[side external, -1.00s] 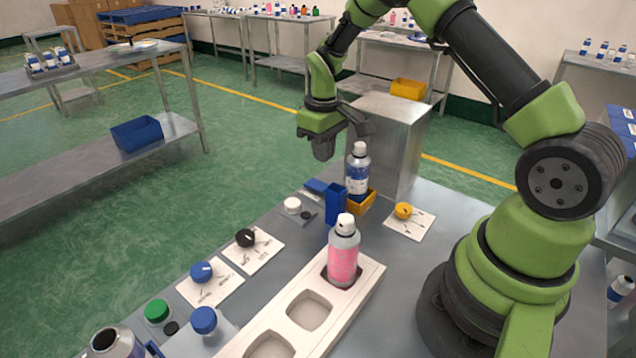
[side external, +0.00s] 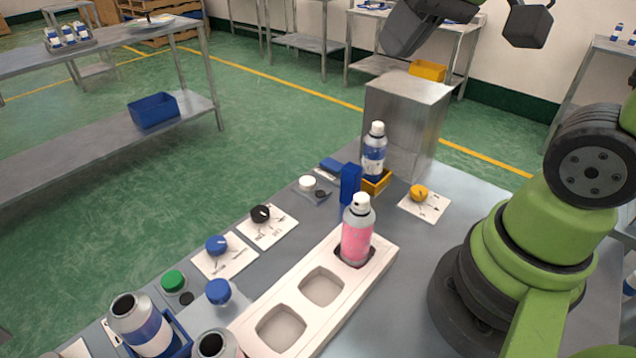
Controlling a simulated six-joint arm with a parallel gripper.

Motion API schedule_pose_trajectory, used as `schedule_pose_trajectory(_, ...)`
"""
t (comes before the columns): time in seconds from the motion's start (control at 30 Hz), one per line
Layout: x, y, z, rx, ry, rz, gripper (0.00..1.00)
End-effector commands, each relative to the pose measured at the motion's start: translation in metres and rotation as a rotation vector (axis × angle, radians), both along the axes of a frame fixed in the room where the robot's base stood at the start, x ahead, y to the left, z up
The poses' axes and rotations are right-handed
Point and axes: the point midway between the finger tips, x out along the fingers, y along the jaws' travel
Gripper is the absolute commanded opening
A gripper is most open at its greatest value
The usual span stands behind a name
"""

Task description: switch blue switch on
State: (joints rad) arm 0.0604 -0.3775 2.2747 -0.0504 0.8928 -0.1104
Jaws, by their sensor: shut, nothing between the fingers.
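The blue switch (side external: 216,245) is a round rotary knob on a white marked card (side external: 238,262) at the left edge of the grey table. A pale pointer mark shows on its top; the card's lettering is too small to read. My gripper (side external: 405,35) shows only in part, as dark pieces at the top edge of the side view. It is shut and empty, high above the table and far from the blue switch, up and to the right. The rest of the gripper and wrist is cut off by the frame.
Black (side external: 260,213) and yellow (side external: 419,193) knobs sit on similar cards. A blue-capped item (side external: 218,291) and a green button (side external: 173,281) are near the switch. A white tray (side external: 301,300) holds a pink can (side external: 357,232). A blue-labelled can (side external: 374,152) stands behind.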

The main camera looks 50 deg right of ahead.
Motion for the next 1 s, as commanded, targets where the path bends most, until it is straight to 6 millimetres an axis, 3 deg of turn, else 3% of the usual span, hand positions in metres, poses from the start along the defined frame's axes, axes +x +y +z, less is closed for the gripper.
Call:
schedule_pose_trajectory(0.1,-0.032,0.01,0.004,0.046,-0.068,-0.021,0.0)
schedule_pose_trajectory(0.2,-0.049,0.015,0.003,0.079,-0.101,-0.034,0.0)
schedule_pose_trajectory(0.4,-0.063,0.019,0.0,0.106,-0.127,-0.046,0.0)
schedule_pose_trajectory(0.77,-0.06,0.018,0.001,0.109,-0.119,-0.058,0.0)
schedule_pose_trajectory(1.0,-0.026,0.009,0.009,0.127,-0.014,-0.203,0.0)
